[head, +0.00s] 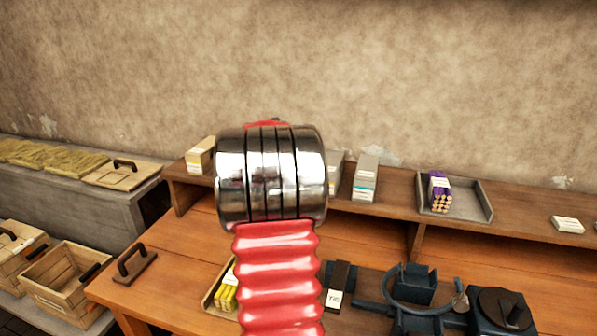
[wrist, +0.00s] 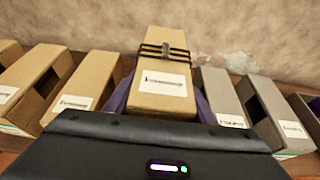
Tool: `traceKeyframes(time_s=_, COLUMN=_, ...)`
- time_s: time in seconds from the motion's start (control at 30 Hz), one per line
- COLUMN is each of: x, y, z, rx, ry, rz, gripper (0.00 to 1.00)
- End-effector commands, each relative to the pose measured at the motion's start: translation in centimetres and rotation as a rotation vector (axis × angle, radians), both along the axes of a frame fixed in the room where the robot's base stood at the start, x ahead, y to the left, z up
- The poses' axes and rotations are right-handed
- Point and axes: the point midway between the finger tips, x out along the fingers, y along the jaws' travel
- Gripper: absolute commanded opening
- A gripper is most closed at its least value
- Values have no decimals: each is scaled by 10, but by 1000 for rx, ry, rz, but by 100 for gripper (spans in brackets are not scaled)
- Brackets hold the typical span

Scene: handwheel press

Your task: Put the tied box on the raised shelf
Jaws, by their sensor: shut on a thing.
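The tied box (wrist: 165,68) is tan cardboard with a white label and dark bands around its far part, joined by a metal buckle. My gripper (wrist: 162,100) is shut on it in the wrist view, with a purple finger at each side. In the head view my arm hides both box and gripper. The raised shelf (head: 400,205) is a wooden ledge along the wall. The held box is between tan boxes (wrist: 83,90) at left and grey boxes (wrist: 222,97) at right. I cannot tell whether its underside touches the shelf.
A grey tray (head: 483,203) with a purple-wrapped bundle and a small white box (head: 567,224) are on the shelf at right. Below are a tray of yellow items (head: 228,290), a black TIE item (head: 340,282) and dark press parts (head: 415,290). Wooden crates (head: 65,280) stand at left.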

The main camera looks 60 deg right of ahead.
Motion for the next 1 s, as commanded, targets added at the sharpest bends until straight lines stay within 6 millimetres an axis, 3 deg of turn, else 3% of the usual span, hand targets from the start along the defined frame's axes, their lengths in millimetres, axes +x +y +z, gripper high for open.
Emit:
traceKeyframes(time_s=0.2, x=1, y=0, z=-19, rx=-1, ry=0, rz=1, gripper=26)
traceKeyframes(time_s=0.63, x=1, y=0, z=-24, rx=-1, ry=0, rz=2, gripper=26)
traceKeyframes(time_s=1.0, x=2, y=1, z=-61, rx=-2, ry=-1, rz=3, gripper=26)
